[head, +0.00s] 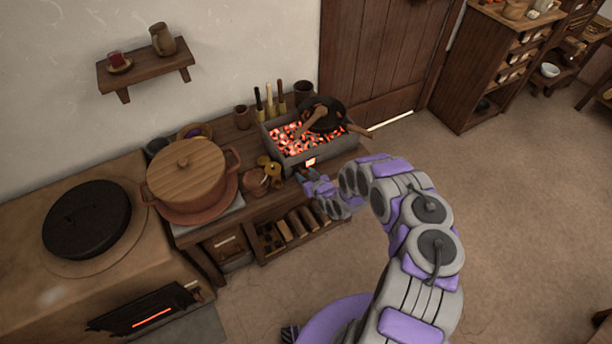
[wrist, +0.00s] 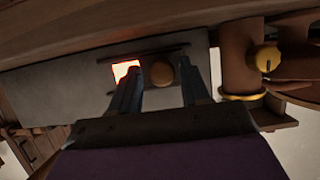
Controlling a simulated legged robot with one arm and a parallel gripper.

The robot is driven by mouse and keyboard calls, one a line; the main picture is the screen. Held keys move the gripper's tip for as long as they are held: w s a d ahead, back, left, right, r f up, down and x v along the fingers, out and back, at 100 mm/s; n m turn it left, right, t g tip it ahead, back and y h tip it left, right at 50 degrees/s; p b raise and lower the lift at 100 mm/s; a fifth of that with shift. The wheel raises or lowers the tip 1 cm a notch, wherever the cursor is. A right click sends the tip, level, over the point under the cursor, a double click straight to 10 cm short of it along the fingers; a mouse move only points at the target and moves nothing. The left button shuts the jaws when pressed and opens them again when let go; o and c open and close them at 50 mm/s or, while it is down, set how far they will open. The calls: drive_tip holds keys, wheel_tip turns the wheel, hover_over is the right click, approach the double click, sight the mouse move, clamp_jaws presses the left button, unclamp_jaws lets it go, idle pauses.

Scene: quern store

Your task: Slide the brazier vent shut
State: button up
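The brazier (head: 335,151) is a grey box of glowing coals on the wooden bench. Its front wall (wrist: 60,88) fills the middle of the wrist view. The vent opening (wrist: 124,69) shows there as a bright orange, uncovered patch, and it also glows in the head view (head: 310,161). A round brown knob (wrist: 161,73) sits just right of the opening in the wrist view, between dark rails. My gripper (wrist: 160,80) is open, its fingers apart on either side of the knob. The left finger overlaps the opening's edge. Whether either finger touches the knob is unclear.
A dark pan (head: 322,113) and a wooden-handled tool lie over the coals. A large lidded pot (head: 187,172) is farther left. Floor at right is clear.

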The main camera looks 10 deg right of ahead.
drive_tip(key=shift+a, duration=0.1)
clamp_jaws()
drive_tip(key=d+b, duration=0.1)
drive_tip(key=d, duration=0.1)
drive_tip(key=w+d+b, duration=0.1)
drive_tip(key=d, duration=0.1)
drive_tip(key=shift+w+d+f, duration=0.1)
drive_tip(key=shift+w+f, duration=0.05)
drive_tip(key=shift+w, duration=0.05)
drive_tip(key=shift+w+d, duration=0.1)
drive_tip(key=shift+d, duration=0.45)
drive_tip(key=shift+c, duration=1)
unclamp_jaws()
drive_tip(key=o, duration=0.4)
drive_tip(key=shift+d, duration=0.1)
drive_tip(key=shift+o, duration=0.2)
